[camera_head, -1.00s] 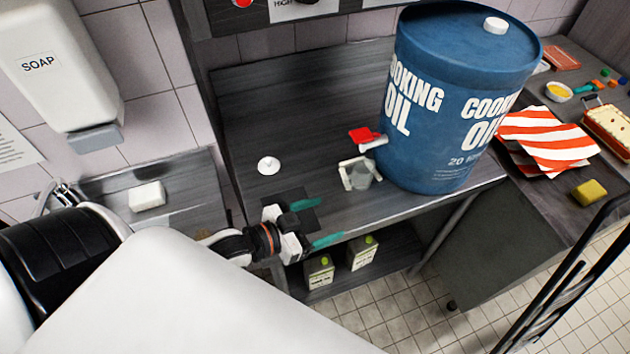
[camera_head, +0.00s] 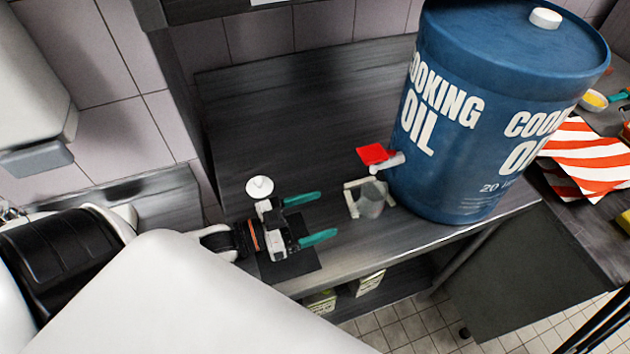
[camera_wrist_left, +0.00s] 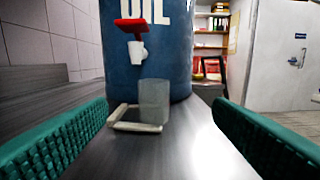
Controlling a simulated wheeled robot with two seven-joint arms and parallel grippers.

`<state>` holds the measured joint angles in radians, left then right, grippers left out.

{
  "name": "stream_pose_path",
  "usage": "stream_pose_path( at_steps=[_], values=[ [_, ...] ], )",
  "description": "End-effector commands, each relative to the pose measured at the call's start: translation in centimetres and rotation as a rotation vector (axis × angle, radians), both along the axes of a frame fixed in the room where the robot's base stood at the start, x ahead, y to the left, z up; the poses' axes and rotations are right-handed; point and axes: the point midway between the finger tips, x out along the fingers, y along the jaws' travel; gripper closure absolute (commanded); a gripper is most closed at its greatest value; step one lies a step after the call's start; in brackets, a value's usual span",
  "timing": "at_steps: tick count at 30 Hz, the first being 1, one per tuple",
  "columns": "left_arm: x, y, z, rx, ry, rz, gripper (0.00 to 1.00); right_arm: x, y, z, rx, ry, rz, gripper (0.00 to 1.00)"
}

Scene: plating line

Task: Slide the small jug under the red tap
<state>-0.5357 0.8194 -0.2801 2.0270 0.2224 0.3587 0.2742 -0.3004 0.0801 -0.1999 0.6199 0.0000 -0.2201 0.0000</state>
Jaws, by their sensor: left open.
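The small jug (camera_head: 372,203) is a grey, see-through cup with a pale square handle (camera_head: 350,198) facing my left gripper. It stands on the steel counter close to the blue oil drum (camera_head: 448,125). The red tap (camera_head: 376,154) sticks out of the drum above the jug; I cannot tell whether its white spout is directly over the jug's mouth. My left gripper (camera_head: 327,215) is low over the counter, left of the jug, with its green fingers apart and empty. In the left wrist view the jug (camera_wrist_left: 154,102) is ahead between the fingers, apart from both. My right gripper is not in view.
A dark square mat (camera_head: 292,266) lies beneath my left gripper. A white round object (camera_head: 260,187) stands behind it. The counter between gripper and jug is clear. Red-striped cloths (camera_head: 585,160) lie on the right-hand counter. Tins sit on the shelf below.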

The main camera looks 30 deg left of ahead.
Motion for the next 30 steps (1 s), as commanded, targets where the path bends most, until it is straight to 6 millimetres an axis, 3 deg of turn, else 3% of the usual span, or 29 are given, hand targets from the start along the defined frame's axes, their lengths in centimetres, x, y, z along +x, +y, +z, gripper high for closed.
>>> stream_pose_path(
  at_steps=[3, 19, 30],
  values=[
    [0.0, 0.0, -1.3, 0.0, 0.0, 0.0, 0.25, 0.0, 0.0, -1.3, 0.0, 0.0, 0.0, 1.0],
    [0.5, -0.3, -1.2, 0.0, -0.001, 0.001, 0.25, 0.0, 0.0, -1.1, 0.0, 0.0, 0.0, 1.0],
    [5.5, -4.1, -0.9, -0.002, -0.004, 0.0, 0.25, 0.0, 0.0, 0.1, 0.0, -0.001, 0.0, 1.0]
  ],
)
